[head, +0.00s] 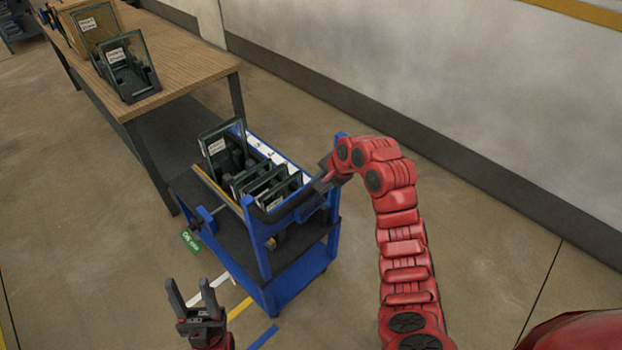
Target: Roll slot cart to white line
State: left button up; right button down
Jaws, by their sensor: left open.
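The slot cart (263,225) is a blue-framed, two-shelf cart with dark panels standing in slots on its top. It stands on the floor near the middle of the head view. My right gripper (324,181) is at the cart's right upper edge, by the blue frame; whether it is shut on it cannot be told. My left gripper (193,291) is open and empty, low in front of the cart, apart from it. A white line (222,264) lies on the floor at the cart's left front, partly hidden by my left gripper.
A wooden table (180,74) with framed panels (130,68) stands behind the cart at the left. A yellow strip (240,308) and a blue strip (263,337) lie on the floor nearby. A wall (400,70) runs along the back right. Open floor lies to the right.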

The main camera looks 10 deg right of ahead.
jog(key=shift+w+a+b, duration=0.5)
jog(key=shift+w+a, duration=0.05)
jog(key=shift+w, duration=0.2)
jog(key=shift+w+a+b, duration=0.5)
jog(key=shift+w+a, duration=0.05)
jog(key=shift+w, duration=0.15)
jog(key=shift+w+a+b, duration=0.6)
jog(key=shift+w+a, duration=0.05)
jog(key=shift+w, duration=0.2)
jog(key=shift+w+a+b, duration=0.6)
jog(key=shift+w+a, duration=0.05)
jog(key=shift+w, duration=0.15)
jog(key=shift+w+a, duration=0.4)
jog(key=shift+w, duration=0.3)
jog(key=shift+c, duration=2)
grip_release()
jog(key=shift+s, duration=0.1)
